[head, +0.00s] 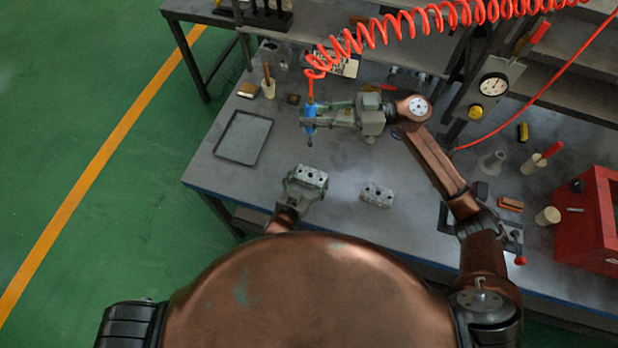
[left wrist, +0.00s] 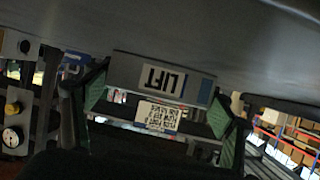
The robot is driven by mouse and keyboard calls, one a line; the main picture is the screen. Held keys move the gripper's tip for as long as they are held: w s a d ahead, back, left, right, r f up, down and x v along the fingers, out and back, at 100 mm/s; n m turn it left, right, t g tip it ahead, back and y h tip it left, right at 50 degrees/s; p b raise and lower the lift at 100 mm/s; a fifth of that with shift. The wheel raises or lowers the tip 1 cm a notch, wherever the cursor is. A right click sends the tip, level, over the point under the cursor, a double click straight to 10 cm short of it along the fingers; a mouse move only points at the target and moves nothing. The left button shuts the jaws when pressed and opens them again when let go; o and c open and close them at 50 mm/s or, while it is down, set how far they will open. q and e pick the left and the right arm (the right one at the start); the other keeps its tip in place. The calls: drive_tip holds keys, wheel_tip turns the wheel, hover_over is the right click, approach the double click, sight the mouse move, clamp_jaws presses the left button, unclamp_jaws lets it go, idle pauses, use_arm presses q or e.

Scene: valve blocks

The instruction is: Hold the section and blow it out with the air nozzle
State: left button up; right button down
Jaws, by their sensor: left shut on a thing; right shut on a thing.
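A grey metal section (head: 312,176) with dark holes on top is held in my left gripper (head: 305,183), over the front of the bench. My right gripper (head: 313,118) is shut on the blue air nozzle (head: 309,110), which hangs from the red coiled hose. The nozzle's dark tip points down, behind and above the section in the head view, apart from it. In the left wrist view, green-padded fingers of my left gripper (left wrist: 160,101) flank a grey face marked LIFT, seen upside down; I cannot tell whether it is the held section.
A second grey block (head: 377,195) lies on the bench, right of my left gripper. An empty dark tray (head: 244,138) is at the left. A red box (head: 594,218) stands at the right, with small cups nearby. The red coiled hose (head: 430,18) spans the back.

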sight(311, 143)
use_arm(q)
drive_tip(key=shift+c, duration=0.4)
use_arm(e)
wheel_tip(311, 143, down, 12)
drive_tip(key=shift+d+r, duration=0.1)
drive_tip(key=shift+f, duration=2.45)
drive_tip(key=shift+f, duration=1.1)
idle(1.8)
drive_tip(key=shift+r, duration=0.1)
drive_tip(key=shift+r, duration=3.75)
use_arm(q)
drive_tip(key=o, duration=1.7)
drive_tip(key=shift+c, duration=0.2)
